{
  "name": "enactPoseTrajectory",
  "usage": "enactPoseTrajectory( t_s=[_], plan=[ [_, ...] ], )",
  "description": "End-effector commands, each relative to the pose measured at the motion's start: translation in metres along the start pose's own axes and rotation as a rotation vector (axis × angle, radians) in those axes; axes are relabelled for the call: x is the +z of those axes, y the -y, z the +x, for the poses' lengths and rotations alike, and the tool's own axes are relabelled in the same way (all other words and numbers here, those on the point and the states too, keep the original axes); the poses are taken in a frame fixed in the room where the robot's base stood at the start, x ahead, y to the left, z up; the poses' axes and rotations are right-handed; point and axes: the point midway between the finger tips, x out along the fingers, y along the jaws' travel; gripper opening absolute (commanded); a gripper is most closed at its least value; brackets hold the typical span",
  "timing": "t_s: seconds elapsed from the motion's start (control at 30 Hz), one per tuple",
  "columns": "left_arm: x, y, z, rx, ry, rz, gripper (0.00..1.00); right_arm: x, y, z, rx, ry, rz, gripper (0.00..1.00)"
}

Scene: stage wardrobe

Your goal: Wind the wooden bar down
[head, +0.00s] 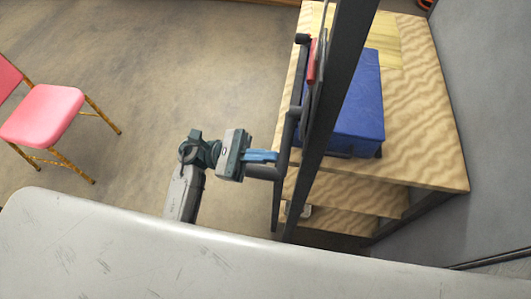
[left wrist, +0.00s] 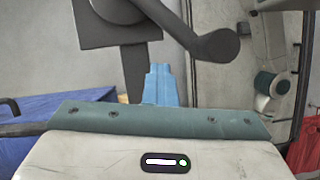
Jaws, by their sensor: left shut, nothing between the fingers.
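My left gripper (head: 272,156) is shut and empty, its blue fingers together, close beside a dark crank (head: 280,150) on a dark upright post (head: 335,95). In the left wrist view the shut fingertips (left wrist: 160,72) lie in front of the crank's dark metal (left wrist: 132,70), with a rounded dark handle end (left wrist: 220,45) above and to the right. I cannot tell whether the fingers touch the crank. I cannot make out the wooden bar in either view. My right gripper is not in view.
A wooden shelf unit (head: 440,130) stands behind the post, with a blue box (head: 365,100) on top. A pink chair (head: 45,115) stands at the left. A pale scratched surface (head: 150,250) fills the front. The floor between chair and post is clear.

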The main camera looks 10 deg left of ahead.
Motion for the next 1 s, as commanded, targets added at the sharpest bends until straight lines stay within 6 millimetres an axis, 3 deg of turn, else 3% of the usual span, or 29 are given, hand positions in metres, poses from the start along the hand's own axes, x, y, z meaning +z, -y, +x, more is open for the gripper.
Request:
enactPoseTrajectory(
  t_s=[0.67,0.9,1.0],
  plan=[
    [0.0000,0.0000,0.0000,0.000,0.000,0.000,0.00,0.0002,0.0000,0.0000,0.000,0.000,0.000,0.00],
    [0.0000,0.0000,0.0000,0.000,0.000,0.000,0.43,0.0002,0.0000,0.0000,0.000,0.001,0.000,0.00],
    [0.0000,0.0000,0.0000,0.000,0.000,0.000,0.46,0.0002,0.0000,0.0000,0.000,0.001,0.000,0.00]
  ],
)
